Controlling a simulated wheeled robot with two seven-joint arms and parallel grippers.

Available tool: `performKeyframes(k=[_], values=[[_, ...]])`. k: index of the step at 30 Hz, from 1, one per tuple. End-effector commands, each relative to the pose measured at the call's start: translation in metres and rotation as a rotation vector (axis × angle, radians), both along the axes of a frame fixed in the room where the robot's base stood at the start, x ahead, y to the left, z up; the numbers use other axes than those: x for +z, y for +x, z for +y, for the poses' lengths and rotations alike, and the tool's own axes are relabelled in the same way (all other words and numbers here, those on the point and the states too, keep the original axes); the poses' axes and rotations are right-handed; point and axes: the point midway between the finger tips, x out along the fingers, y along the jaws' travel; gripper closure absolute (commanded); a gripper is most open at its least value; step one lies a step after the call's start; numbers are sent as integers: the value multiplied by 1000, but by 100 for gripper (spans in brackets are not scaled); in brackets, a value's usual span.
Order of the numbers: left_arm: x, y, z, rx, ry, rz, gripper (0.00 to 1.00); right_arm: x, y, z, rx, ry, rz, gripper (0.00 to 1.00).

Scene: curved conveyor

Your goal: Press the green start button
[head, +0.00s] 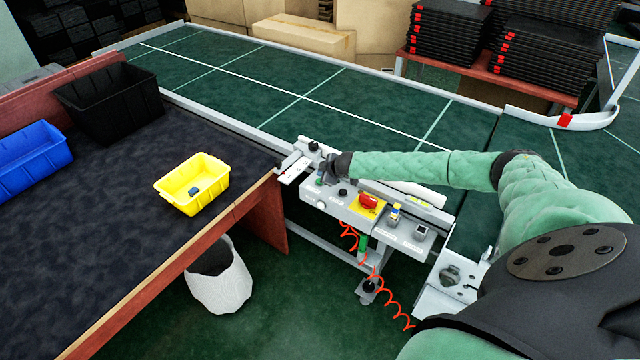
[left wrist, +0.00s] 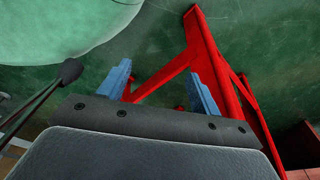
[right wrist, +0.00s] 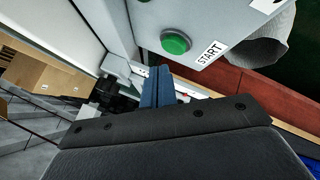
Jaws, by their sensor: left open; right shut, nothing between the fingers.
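The green start button (right wrist: 175,42) sits on a grey control box (right wrist: 196,22), beside a START label (right wrist: 212,53) in the right wrist view. My right gripper (right wrist: 158,72) is shut and empty, its blue fingertips close to the button; I cannot tell whether they touch the box. In the head view the same right gripper (head: 321,178) is over the left end of the control box (head: 345,212), and I cannot make out the button there. My left gripper (left wrist: 163,80) is open and empty, in the left wrist view only.
A red stop knob (head: 368,201) on a yellow plate sits right of my right gripper. The green conveyor (head: 250,85) runs behind. A dark-topped table (head: 110,230) holds yellow (head: 192,184), black (head: 110,102) and blue (head: 30,158) bins. A red frame (left wrist: 200,50) stands near my left gripper.

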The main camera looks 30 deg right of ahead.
Motion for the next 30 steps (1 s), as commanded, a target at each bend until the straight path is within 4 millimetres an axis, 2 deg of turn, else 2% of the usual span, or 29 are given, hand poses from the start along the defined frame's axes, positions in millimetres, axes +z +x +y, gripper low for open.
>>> performKeyframes(k=[3,12,30], values=[[1,6,-1,0,-1,-4,36,-7,0,0,0,0,0,100],[4,13,-2,1,-2,-13,36,-9,0,0,-1,-1,1,100],[2,10,-2,0,-1,-7,36,-8,0,0,-1,-1,0,100]])
